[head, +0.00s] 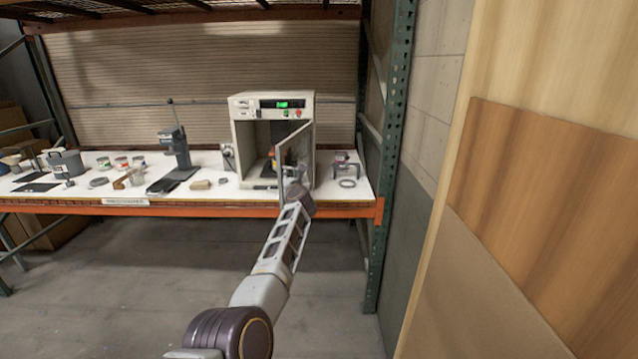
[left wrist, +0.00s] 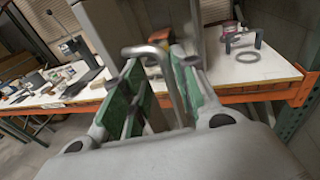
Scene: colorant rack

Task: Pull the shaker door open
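The shaker (head: 243,105) is a pale box-shaped machine on the shelf, with a green display at its top. Its door (head: 297,150) is swung out on the right side, and the dark chamber shows. My left gripper (head: 292,180) is at the door's free edge in the head view, small and partly hidden by my arm. In the left wrist view its green-padded fingers (left wrist: 160,92) stand apart. The bent metal door handle (left wrist: 150,50) passes between them, close to the right finger; contact is unclear. My right gripper is not in view.
The white shelf top (head: 215,192) has an orange front beam (head: 180,210). A grey lever press (head: 174,142) and several cans stand left of the shaker. A small stand and a ring (head: 347,183) are to its right. A green rack post (head: 388,150) rises at the right.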

